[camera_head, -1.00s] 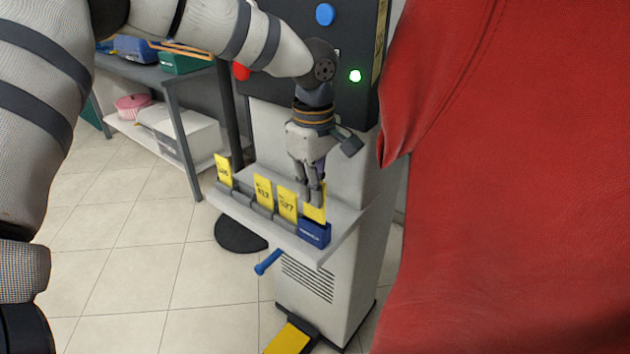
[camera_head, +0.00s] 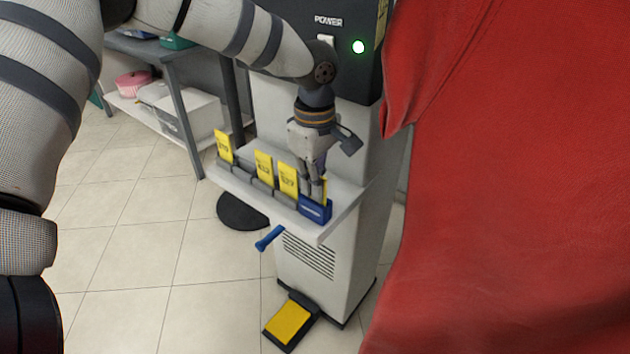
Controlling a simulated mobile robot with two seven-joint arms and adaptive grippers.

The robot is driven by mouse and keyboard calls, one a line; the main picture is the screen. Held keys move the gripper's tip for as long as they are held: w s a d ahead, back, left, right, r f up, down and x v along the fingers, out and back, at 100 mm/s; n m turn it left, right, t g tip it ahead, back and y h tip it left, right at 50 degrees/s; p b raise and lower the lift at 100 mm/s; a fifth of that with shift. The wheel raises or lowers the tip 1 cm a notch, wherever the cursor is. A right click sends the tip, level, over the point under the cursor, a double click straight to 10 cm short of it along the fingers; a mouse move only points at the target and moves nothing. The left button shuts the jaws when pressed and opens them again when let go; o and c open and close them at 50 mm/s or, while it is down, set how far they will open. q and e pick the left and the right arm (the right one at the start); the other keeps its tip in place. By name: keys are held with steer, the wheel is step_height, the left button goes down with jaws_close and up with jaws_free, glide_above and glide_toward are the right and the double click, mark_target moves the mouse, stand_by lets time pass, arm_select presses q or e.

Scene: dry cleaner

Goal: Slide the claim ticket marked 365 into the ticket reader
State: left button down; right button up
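The blue ticket reader (camera_head: 315,209) sits at the right end of the tray on the grey machine. A yellow ticket (camera_head: 324,190) stands upright at the reader, mostly hidden behind my fingers. Its number does not show, and I cannot tell how deep it sits. My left gripper (camera_head: 313,192) points down just above the reader, its fingers over this ticket. I cannot tell whether they grip it. Three other yellow tickets stand in grey holders to the left: a far-left one (camera_head: 224,146), a middle one (camera_head: 264,167) and a near one (camera_head: 288,179). My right gripper is out of view.
A large red garment (camera_head: 510,180) fills the right side, close to the machine. A shelf (camera_head: 150,50) stands at back left. The tiled floor is clear.

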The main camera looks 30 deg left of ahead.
arm_select(q)
steer(key=c, duration=1.7)
jaws_free()
